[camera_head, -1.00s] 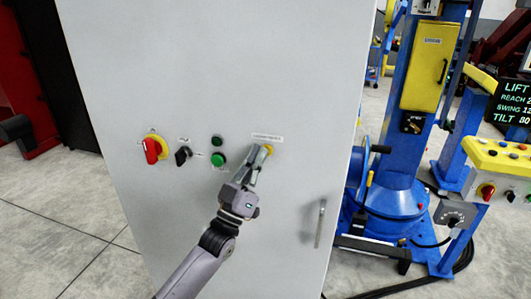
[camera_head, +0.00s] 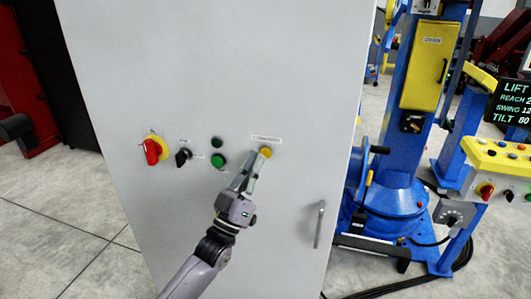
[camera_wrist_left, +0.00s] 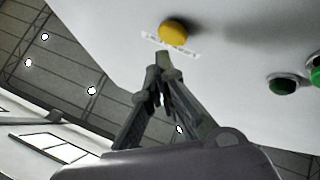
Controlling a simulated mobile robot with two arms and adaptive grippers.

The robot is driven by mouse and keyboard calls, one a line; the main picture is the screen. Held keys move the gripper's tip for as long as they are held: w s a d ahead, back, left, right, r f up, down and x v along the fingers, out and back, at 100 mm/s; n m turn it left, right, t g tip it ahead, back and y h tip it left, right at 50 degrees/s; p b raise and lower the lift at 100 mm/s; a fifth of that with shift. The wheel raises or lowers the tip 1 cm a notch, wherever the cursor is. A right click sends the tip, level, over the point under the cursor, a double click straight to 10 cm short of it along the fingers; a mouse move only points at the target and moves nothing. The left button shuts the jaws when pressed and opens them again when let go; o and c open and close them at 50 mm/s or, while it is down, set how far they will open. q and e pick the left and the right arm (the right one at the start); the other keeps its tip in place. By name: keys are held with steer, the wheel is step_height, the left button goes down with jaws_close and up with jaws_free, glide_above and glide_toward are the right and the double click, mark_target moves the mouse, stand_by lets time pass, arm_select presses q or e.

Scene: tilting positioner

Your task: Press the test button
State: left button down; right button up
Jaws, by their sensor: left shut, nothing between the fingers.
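A round yellow button (camera_head: 265,152) sits on the front of the grey cabinet, under a small label that is too blurred to read. In the left wrist view the yellow button (camera_wrist_left: 173,32) is fully visible. My left gripper (camera_head: 255,160) is shut and empty, with its fingertips just below and left of the button. In the left wrist view the gripper's joined tips (camera_wrist_left: 162,62) are close to the button, with a small gap showing between them in the picture. My right gripper is not in view.
The cabinet (camera_head: 210,60) also carries a red rotary switch (camera_head: 152,151), a black selector (camera_head: 183,157), a green button (camera_head: 218,160), a dark green lamp (camera_head: 217,142) and a handle (camera_head: 319,225). The blue positioner (camera_head: 395,170) and a yellow control panel (camera_head: 500,155) stand at the right.

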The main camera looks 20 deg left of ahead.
arm_select(q)
steer(key=shift+s+a+p, duration=0.1)
steer(key=shift+s+p, duration=0.75)
steer(key=shift+s, duration=1.45)
